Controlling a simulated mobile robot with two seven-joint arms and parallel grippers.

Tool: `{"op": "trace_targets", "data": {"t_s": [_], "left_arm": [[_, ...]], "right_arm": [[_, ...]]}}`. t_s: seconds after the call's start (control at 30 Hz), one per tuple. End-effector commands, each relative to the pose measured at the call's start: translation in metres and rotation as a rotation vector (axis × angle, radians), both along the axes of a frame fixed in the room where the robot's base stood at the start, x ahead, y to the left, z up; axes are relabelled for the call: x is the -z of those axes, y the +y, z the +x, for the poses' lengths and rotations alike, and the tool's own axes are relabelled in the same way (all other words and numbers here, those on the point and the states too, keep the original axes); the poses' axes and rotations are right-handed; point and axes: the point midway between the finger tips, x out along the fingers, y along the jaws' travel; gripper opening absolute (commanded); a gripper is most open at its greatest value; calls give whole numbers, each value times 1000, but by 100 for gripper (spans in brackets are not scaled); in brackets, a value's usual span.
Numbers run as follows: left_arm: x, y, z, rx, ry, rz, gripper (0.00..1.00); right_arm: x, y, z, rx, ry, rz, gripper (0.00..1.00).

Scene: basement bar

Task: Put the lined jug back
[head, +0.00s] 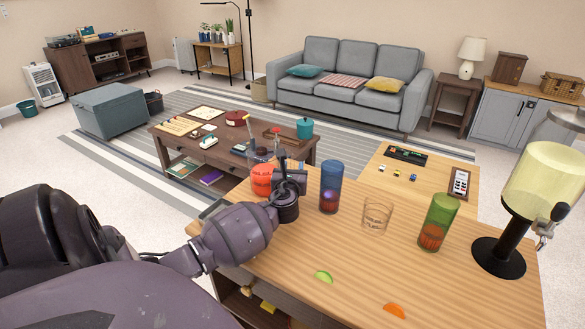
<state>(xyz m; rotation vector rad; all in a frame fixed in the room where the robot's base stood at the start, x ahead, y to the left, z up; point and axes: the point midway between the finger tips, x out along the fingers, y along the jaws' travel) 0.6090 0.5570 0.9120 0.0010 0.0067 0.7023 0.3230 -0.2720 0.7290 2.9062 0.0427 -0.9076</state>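I cannot clearly pick out a lined jug. A short clear glass (377,215) with faint lines stands upright on the wooden bar top (330,255). A blue tumbler (330,188) stands left of it and a green tumbler (437,222) right of it. My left gripper (284,168) is over the bar's left part, beside a red cup (262,180) that it partly covers. Something clear, with a red stick (248,139), shows behind the gripper; I cannot tell what it is. The gripper's fingers are dark and seen from behind, so their opening is hidden. My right gripper is out of view.
A drink dispenser (540,180) with a black base stands at the bar's right end. A lime wedge (323,277) and an orange wedge (394,311) lie near the front. A low table (170,145) with several items and a grey sofa (345,85) are beyond.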

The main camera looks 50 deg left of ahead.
Motion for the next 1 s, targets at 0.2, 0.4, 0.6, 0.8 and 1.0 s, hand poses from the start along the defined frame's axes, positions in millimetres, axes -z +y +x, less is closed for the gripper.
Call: {"op": "trace_targets", "data": {"t_s": [0.2, 0.4, 0.6, 0.8, 1.0], "left_arm": [[-3, -11, -13, 1, -1, -1, 39], [-4, -36, -42, 1, -2, -2, 39], [-4, -59, -70, 0, -1, -2, 39], [-3, -73, -87, 0, -1, 0, 39], [-3, -77, -92, 0, -1, 0, 39]], "right_arm": [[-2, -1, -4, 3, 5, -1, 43], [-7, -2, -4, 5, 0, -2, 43], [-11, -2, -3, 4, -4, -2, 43], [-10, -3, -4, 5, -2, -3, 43], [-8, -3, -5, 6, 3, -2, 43]]}}
